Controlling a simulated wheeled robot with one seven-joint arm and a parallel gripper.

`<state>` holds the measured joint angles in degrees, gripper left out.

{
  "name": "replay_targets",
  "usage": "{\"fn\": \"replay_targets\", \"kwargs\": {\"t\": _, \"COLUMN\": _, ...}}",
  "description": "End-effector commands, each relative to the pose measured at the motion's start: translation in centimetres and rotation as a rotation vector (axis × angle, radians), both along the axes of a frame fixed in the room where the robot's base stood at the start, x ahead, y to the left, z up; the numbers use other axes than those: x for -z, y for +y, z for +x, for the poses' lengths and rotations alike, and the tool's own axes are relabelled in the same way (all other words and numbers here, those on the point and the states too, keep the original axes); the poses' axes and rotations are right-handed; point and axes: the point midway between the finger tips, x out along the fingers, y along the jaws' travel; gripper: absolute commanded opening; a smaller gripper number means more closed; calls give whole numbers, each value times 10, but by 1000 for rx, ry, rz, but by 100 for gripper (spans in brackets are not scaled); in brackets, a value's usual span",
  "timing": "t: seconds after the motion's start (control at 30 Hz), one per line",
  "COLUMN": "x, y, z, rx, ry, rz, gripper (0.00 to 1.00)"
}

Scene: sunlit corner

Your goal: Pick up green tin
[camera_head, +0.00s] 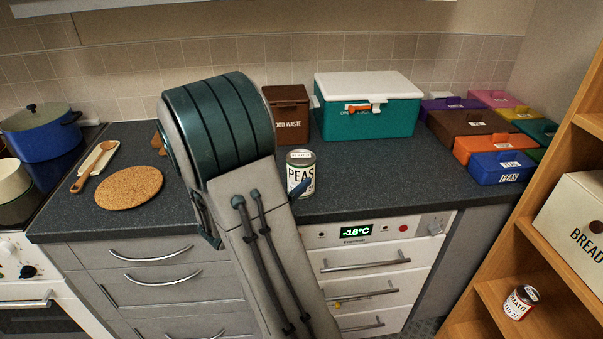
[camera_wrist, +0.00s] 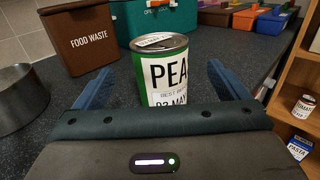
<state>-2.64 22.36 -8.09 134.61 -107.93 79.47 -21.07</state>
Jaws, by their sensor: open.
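The green tin (camera_head: 298,160) stands upright on the dark worktop near its front edge, with a white label reading PEAS. In the wrist view the green tin (camera_wrist: 160,68) stands straight ahead, with its lower part hidden behind my gripper's body. My gripper (camera_wrist: 165,85) is open, with one blue finger to the left of the tin and the other to the right. Neither finger visibly touches it. In the head view my arm hides most of the gripper, and only a blue finger (camera_head: 301,187) shows in front of the tin.
A brown food waste box (camera_head: 287,112) and a teal box with a white lid (camera_head: 368,118) stand behind the tin. Several coloured boxes, including a blue one (camera_head: 500,168), fill the right end. A cork mat (camera_head: 129,187) lies left. A wooden shelf (camera_head: 545,245) stands right.

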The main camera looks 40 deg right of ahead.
Motion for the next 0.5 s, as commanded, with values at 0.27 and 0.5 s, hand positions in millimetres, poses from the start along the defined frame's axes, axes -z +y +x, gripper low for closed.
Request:
{"fn": "replay_targets", "kwargs": {"t": 0.27, "x": 0, "y": -26, "z": 7, "rx": 0, "ry": 1, "rz": 2, "gripper": 95}}
{"fn": "replay_targets", "kwargs": {"t": 0.5, "x": 0, "y": -59, "z": 15, "rx": 4, "ry": 1, "rz": 2, "gripper": 95}}
